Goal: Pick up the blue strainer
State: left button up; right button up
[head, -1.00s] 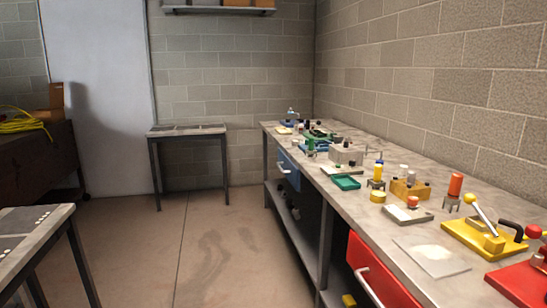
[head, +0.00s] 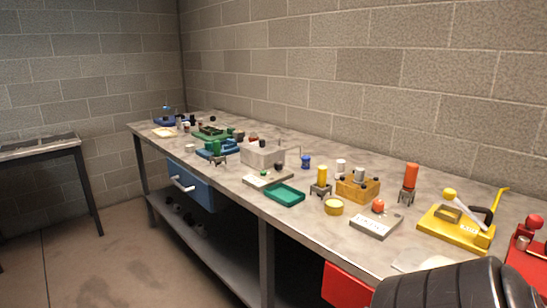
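Several blue items stand on the long bench, and I cannot tell for sure which is the strainer. A small blue cylindrical piece (head: 306,162) stands near the wall, behind the yellow cylinder. A blue fixture (head: 218,149) sits left of the middle, with a green cylinder on a stand in front of it. Another blue fixture (head: 172,120) is at the far left end, too small to make out. Neither gripper shows in the head view.
The bench (head: 350,238) runs along the block wall. On it are a green tray (head: 285,194), a yellow cylinder on a stand (head: 322,176), an orange cylinder on a stand (head: 411,176), a yellow block (head: 358,189) and a yellow lever fixture (head: 455,230).

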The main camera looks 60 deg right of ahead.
aim_at(305, 159)
jog(key=z, duration=0.65)
jog(key=i, duration=1.4)
jog(key=z, duration=1.05)
